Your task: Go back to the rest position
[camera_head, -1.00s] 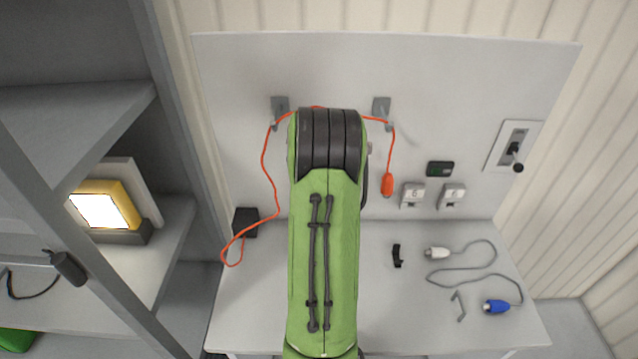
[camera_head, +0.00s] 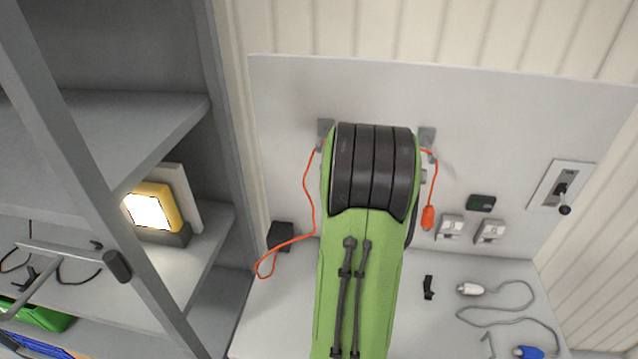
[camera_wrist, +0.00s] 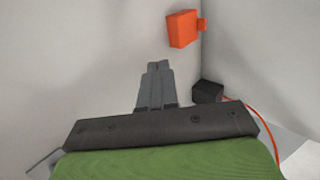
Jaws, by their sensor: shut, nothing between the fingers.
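My gripper (camera_wrist: 158,66) shows in the wrist view with its grey fingers together and nothing between them. It points toward pale wall surfaces, and I see no contact. In the head view my green and black arm stands in front of the back panel and hides the gripper. An orange cable (camera_head: 309,190) hangs over two grey brackets, the left one (camera_head: 325,134) and the right one (camera_head: 427,139). The arm covers its middle. Its right end carries an orange connector (camera_head: 428,217).
A grey shelf unit (camera_head: 225,215) with a lit yellow lamp (camera_head: 150,207) stands close on the left. The white table (camera_head: 450,330) holds a black clip (camera_head: 429,287) and a grey cable with a blue plug (camera_head: 529,352). An orange box (camera_wrist: 182,29) shows in the wrist view.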

